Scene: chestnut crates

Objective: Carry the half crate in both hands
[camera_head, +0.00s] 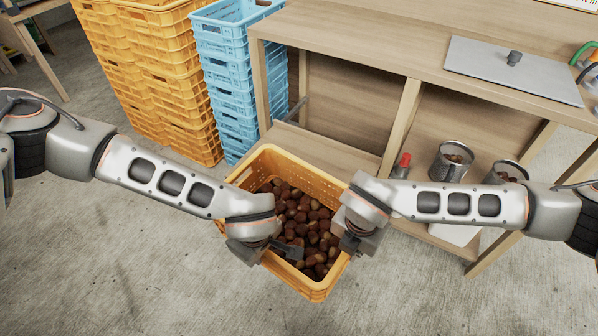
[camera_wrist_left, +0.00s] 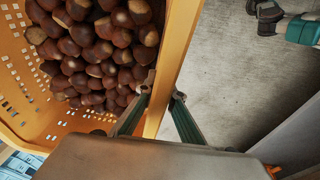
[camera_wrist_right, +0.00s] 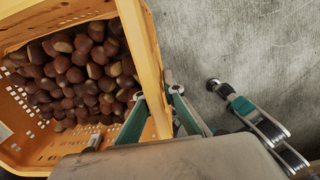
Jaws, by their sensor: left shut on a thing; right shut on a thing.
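The half crate is an orange-yellow plastic crate (camera_head: 315,289) holding many brown chestnuts, in the middle of the head view, in front of the wooden bench. My left gripper (camera_head: 290,250) is shut on its left wall; the left wrist view shows the fingers (camera_wrist_left: 160,98) on either side of the rim. My right gripper (camera_head: 350,243) is shut on the right wall; the right wrist view shows its fingers (camera_wrist_right: 158,92) astride the rim. The crate also shows in the left wrist view (camera_wrist_left: 178,45) and the right wrist view (camera_wrist_right: 141,40). My wrists hide parts of the rim.
A wooden bench (camera_head: 350,30) with a lower shelf stands behind the crate, with metal pots (camera_head: 452,162) and a red-capped bottle (camera_head: 402,162) on the right. Stacks of orange crates (camera_head: 150,60) and blue crates (camera_head: 225,60) stand at back left. The concrete floor (camera_head: 110,250) is clear at front left.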

